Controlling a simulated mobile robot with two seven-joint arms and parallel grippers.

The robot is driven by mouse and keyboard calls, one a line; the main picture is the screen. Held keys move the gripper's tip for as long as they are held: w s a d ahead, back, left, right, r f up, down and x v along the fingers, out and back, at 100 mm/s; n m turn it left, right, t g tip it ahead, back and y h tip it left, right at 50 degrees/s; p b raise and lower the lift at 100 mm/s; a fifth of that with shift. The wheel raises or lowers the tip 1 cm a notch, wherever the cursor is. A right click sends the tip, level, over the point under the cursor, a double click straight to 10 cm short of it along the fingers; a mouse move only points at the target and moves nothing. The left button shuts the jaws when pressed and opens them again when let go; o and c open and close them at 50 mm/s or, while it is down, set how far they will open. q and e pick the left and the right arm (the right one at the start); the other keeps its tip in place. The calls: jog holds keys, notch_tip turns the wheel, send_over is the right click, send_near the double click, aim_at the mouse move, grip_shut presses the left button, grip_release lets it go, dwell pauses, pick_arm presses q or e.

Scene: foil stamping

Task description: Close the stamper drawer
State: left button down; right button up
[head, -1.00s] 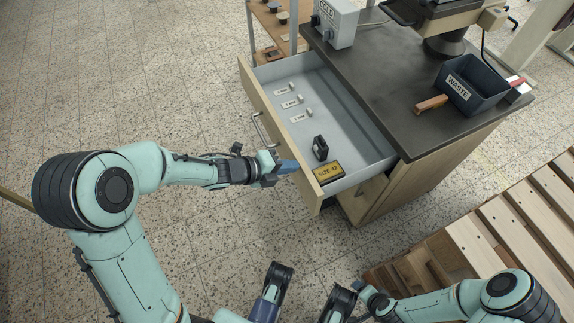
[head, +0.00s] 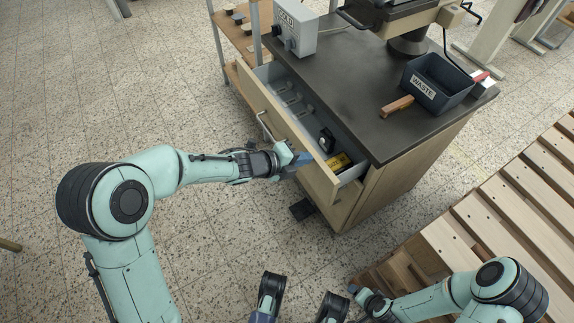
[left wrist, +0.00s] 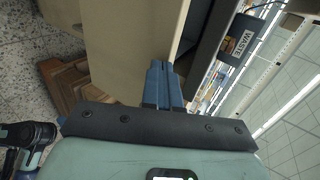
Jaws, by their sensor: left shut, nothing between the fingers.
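The stamper drawer (head: 300,133) is in the side of the dark-topped cabinet and stands partly open. Its light wood front has a metal handle (head: 264,127). Inside lie a yellow labelled block (head: 339,161), a small black part (head: 326,141) and several small pieces farther back. My left gripper (head: 303,159) is shut and empty, with its blue fingertips at the drawer front, to the right of the handle. In the left wrist view the shut blue fingers (left wrist: 163,85) are against or very near the pale drawer front (left wrist: 130,45); exact contact is unclear.
On the cabinet top (head: 350,90) stand a grey COLD box (head: 294,34), a dark WASTE bin (head: 437,84), a wood-handled tool (head: 397,106) and the stamping machine (head: 405,15). A slatted wooden pallet (head: 480,230) lies at the lower right.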

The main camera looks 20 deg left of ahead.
pick_arm(q)
jog(key=w+d+p, duration=0.1)
jog(key=w+d, duration=0.4)
jog(key=w, duration=0.1)
jog(key=shift+w+d, duration=0.4)
jog(key=shift+s, duration=0.1)
dwell(0.3)
